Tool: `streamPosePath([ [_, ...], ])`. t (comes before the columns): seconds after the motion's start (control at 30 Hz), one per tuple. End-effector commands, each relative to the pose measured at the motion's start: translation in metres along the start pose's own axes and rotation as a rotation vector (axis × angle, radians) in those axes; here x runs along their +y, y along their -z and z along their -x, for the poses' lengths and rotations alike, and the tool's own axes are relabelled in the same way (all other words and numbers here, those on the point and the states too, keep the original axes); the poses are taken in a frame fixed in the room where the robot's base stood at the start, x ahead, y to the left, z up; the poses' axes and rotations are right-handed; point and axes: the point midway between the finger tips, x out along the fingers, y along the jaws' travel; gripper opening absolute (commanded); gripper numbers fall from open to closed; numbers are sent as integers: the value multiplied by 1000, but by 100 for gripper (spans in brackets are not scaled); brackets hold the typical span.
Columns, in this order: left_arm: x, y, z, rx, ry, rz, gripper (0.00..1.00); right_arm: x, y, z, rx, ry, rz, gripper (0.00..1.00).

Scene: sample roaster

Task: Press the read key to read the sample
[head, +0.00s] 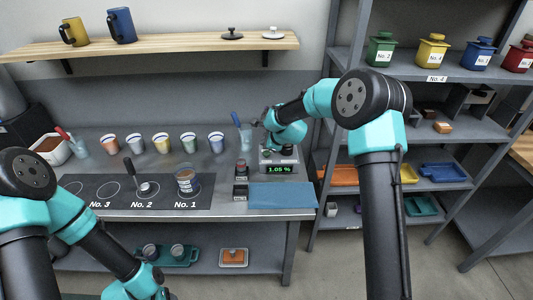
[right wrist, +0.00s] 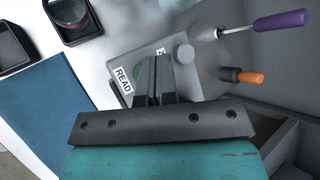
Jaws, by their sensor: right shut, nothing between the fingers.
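The reader (head: 279,169) is a grey box at the right end of the bench, with a lit green display showing 1.05 %. In the right wrist view its top (right wrist: 143,52) carries a READ label (right wrist: 123,78). A green key (right wrist: 137,73) beside the label is partly hidden by my fingers. My right gripper (right wrist: 155,62) is shut and empty, with its fingertips over the reader's top by the key; I cannot tell whether they touch it. It also shows in the head view above the reader. My left arm is at the lower left, its fingers not clearly visible.
A round knob (right wrist: 184,53) stands on the reader. A purple-handled tool (right wrist: 280,20) and an orange-handled tool (right wrist: 243,76) are close by. A blue mat (head: 283,195) lies in front. Several cups stand along the bench's back, left of the reader.

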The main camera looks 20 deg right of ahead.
Motion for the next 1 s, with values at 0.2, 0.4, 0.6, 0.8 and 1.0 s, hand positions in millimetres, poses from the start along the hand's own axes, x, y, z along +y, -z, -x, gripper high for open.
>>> streamPosePath([
  [0.2, 0, 0, 0, 0, 0, 0, 52, -9, -9, 12, 0, 1, 2, 0],
  [0.4, 0, 0, 0, 0, 0, 0, 52, -16, -16, 22, 0, 0, 1, 0],
  [0.6, 0, 0, 0, 0, 0, 0, 52, -17, -17, 24, 1, -1, -1, 0],
  [0.8, 0, 0, 0, 0, 0, 0, 52, -17, -17, 24, 1, -1, -1, 0],
  [1.0, 0, 0, 0, 0, 0, 0, 52, -17, -17, 24, 1, 0, -1, 0],
])
